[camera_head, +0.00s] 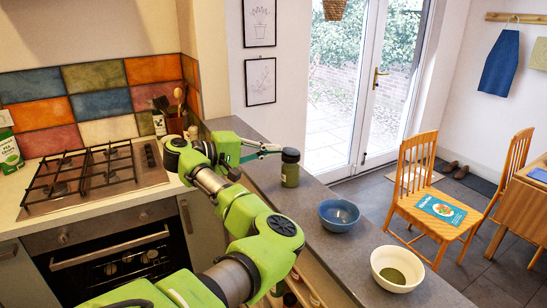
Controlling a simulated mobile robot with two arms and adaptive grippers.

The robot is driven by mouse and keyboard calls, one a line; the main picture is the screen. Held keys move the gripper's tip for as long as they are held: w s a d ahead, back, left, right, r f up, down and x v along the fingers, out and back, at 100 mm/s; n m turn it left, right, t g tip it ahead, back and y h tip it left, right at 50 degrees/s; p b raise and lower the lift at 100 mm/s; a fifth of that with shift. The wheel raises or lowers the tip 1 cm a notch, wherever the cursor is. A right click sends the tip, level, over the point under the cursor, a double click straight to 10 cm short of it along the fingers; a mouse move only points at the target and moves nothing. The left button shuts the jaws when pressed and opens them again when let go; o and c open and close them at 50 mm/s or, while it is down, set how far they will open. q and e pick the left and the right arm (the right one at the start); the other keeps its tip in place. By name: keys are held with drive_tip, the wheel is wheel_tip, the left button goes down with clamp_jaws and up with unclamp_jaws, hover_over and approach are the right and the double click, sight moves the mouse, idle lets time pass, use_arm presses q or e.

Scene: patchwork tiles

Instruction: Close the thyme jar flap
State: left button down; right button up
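A jar (290,174) with green contents and a dark lid (290,155) stands upright on the grey counter, at the centre of the head view. No label can be read, and I cannot tell how its flap stands. My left gripper (277,150) is just left of the lid, at about its height. Its thin fingers come together at the tips, with nothing seen between them. The tips are very near the lid; I cannot tell if they touch it. My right gripper is not in view.
On the grey counter (315,233), a blue bowl (339,222) and a cream bowl (381,262) with green contents stand right of the jar. A utensil holder (176,124) stands at the back left. The gas hob (88,175) lies left of my arm.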

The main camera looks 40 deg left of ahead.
use_arm(q)
drive_tip(key=shift+f+t+b, duration=0.35)
drive_tip(key=shift+t+b, duration=0.05)
drive_tip(key=shift+b, duration=0.1)
drive_tip(key=c, duration=2.3)
unclamp_jaws()
drive_tip(key=shift+c, duration=0.2)
drive_tip(key=shift+s+a, duration=0.1)
drive_tip(key=v, duration=1.2)
drive_tip(key=shift+h, duration=0.3)
drive_tip(key=shift+a, duration=0.1)
